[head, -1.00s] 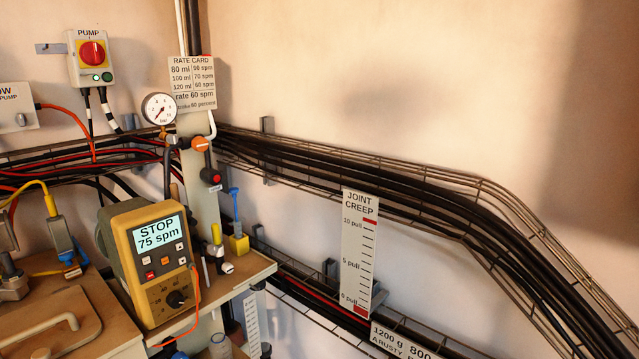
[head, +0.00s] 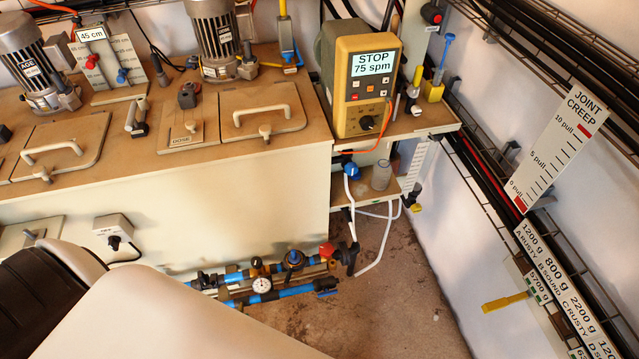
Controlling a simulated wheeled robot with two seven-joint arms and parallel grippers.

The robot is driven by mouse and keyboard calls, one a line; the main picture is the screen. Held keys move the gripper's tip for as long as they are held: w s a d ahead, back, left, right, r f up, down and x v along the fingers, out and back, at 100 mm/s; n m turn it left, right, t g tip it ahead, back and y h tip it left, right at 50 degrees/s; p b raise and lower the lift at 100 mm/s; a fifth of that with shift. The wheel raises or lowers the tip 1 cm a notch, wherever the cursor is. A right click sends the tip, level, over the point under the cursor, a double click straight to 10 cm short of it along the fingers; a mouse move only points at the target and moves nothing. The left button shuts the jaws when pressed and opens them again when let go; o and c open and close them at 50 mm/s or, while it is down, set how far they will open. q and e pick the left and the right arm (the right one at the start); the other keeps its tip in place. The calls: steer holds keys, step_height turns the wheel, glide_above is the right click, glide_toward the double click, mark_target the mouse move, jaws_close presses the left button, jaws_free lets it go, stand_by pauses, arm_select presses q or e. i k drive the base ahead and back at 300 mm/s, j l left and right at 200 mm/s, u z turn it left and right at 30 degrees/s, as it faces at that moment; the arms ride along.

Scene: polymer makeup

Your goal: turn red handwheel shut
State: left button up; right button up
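A small red part that looks like a handwheel (head: 327,250) sits low at the right end of the blue pipework (head: 285,289), by the foot of the pale tank unit. It is small in the picture, and I cannot tell how far it is turned. A black fitting (head: 348,256) is right beside it. A red knob (head: 92,62) also shows on the board at the upper left. Neither of my grippers is in view. A large pale and dark part of mine fills the lower left, well apart from the red part.
A yellow pump controller (head: 364,85) reading STOP 75 spm stands on the bench corner. A small shelf (head: 343,192) with a clear beaker (head: 381,175) juts out above the pipework. White hoses hang beside it. The floor (head: 400,315) right of the pipes is mostly clear.

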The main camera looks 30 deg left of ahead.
mark_target(326, 250)
steer(key=u, duration=0.7)
